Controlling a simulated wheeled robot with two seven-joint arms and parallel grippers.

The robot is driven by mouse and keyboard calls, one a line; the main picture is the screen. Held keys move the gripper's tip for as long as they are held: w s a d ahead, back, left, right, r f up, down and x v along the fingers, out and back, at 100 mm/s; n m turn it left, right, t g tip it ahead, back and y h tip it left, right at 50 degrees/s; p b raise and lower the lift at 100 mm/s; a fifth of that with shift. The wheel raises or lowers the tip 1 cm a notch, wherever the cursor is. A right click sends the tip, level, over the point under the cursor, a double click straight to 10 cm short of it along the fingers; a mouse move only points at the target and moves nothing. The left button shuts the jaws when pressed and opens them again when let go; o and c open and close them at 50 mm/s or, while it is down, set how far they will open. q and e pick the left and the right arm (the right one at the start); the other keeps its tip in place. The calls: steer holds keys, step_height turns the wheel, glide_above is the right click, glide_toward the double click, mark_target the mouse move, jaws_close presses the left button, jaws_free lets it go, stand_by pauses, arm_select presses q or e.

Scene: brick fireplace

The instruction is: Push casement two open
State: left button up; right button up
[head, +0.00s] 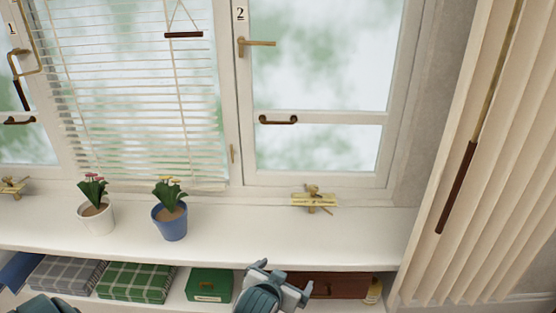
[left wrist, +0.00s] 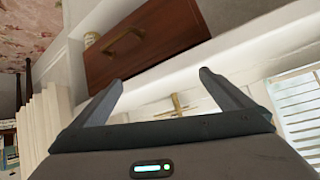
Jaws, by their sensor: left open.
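Casement two (head: 318,154) is the white-framed window at the right in the head view, under a "2" label (head: 240,14). It looks closed in its frame. Its brass lever handle (head: 257,42) points sideways to the right, on its left stile. A dark pull bar (head: 278,121) sits on its lower crossbar. A brass stay (head: 313,200) lies at the sill below; a brass fitting also shows in the left wrist view (left wrist: 177,106). My left gripper (head: 283,276) is open and empty, low in front of the shelf, well below the casement and apart from it.
On the sill (head: 255,225) stand a white pot (head: 97,221) and a blue pot (head: 171,225) with flowers. The shelf below holds folded blankets (head: 136,281), a green box (head: 209,285) and a brown drawer box (head: 340,285). Slatted blinds (head: 135,90) hang left, vertical blinds (head: 480,180) right.

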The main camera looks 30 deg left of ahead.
mark_target(278, 123)
arm_select(q)
steer(key=w+a+r+n+t+y, duration=0.1)
steer(key=w+a+r+n+y, duration=0.1)
steer(key=r, duration=0.8)
steer(key=w+a+r+n+t+y, duration=0.1)
steer(key=w+a+r+t+y, duration=0.1)
steer(key=w+a+r, duration=0.3)
steer(key=w+a+r+n+t+y, duration=0.1)
steer(key=w+a+r+n+y, duration=0.1)
steer(key=r, duration=1.2)
steer(key=w+a, duration=0.1)
steer(key=w, duration=0.1)
steer(key=shift+w+a+r+n+t+y, duration=0.3)
steer(key=shift+a+r+t+y, duration=0.05)
steer(key=shift+t+y, duration=0.05)
arm_select(e)
steer(key=shift+w+r, duration=0.1)
steer(key=shift+w, duration=0.1)
